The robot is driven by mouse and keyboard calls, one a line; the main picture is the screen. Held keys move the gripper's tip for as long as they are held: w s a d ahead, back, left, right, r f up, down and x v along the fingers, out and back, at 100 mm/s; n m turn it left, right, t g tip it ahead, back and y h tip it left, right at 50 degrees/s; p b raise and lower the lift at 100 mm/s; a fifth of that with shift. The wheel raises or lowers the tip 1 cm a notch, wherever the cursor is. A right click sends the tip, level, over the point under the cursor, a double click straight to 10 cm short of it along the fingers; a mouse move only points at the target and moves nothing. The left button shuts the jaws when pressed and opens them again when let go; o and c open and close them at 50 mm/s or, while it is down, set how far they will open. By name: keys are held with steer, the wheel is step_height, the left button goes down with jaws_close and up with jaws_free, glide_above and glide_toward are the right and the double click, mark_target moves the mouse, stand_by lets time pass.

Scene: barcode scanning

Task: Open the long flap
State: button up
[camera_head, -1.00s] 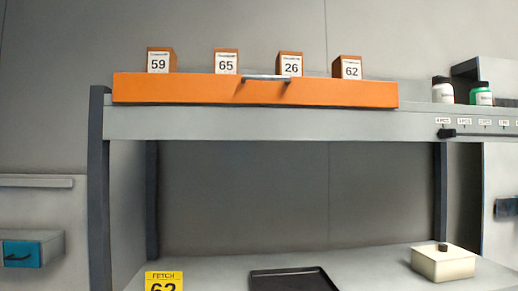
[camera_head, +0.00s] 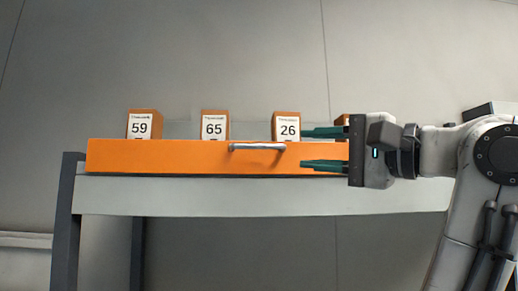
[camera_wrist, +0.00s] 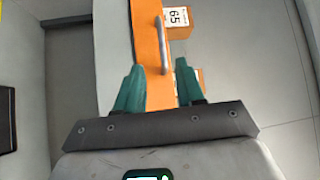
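The long orange flap (camera_head: 190,156) stands upright along the front of the upper shelf and looks closed. Its silver bar handle (camera_head: 257,147) is near the top edge. My gripper (camera_head: 322,148) is at the right of the handle, its two green fingers apart, one above the other, pointing left toward it. In the wrist view my gripper (camera_wrist: 157,85) is open and empty, and the handle (camera_wrist: 162,45) lies ahead between and beyond the fingertips. The fingers do not touch the handle in this view.
Boxes numbered 59 (camera_head: 141,126), 65 (camera_head: 214,126) and 26 (camera_head: 287,127) stand behind the flap; another is mostly hidden by my gripper. The grey shelf edge (camera_head: 200,196) runs below the flap. The space in front of the flap's left part is clear.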

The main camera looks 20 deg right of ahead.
mark_target(260, 147)
steer(key=p+x, duration=0.4)
steer(key=x, duration=0.6)
steer(key=shift+w+a+r, duration=0.15)
steer(key=shift+w+a, duration=0.1)
steer(key=shift+w, duration=0.05)
steer(key=shift+c, duration=0.3)
jaws_close()
